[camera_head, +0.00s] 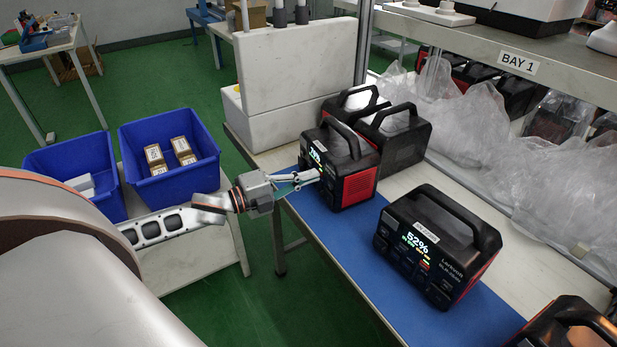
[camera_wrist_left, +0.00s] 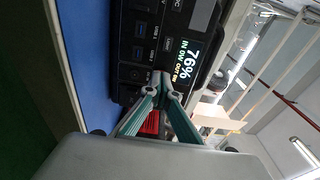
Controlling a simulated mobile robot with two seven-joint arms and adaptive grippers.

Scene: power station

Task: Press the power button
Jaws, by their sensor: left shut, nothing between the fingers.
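A black and red power station (camera_head: 358,188) stands on the blue mat, its lit display facing my left gripper (camera_head: 316,175). In the left wrist view its front panel (camera_wrist_left: 122,50) shows ports and a display (camera_wrist_left: 188,58) reading 76%. My left gripper (camera_wrist_left: 162,80) is shut and empty, its fingertips at the panel just beside the display. I cannot tell whether they touch it. The power button cannot be made out; the fingertips cover part of the panel. My right gripper is not in view.
A second power station (camera_head: 436,245) reading 52% stands nearer on the blue mat (camera_head: 370,290). More stations (camera_head: 395,140) stand behind the first one. A white block (camera_head: 290,125) is at the table's far end. Blue bins (camera_head: 190,185) stand at left.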

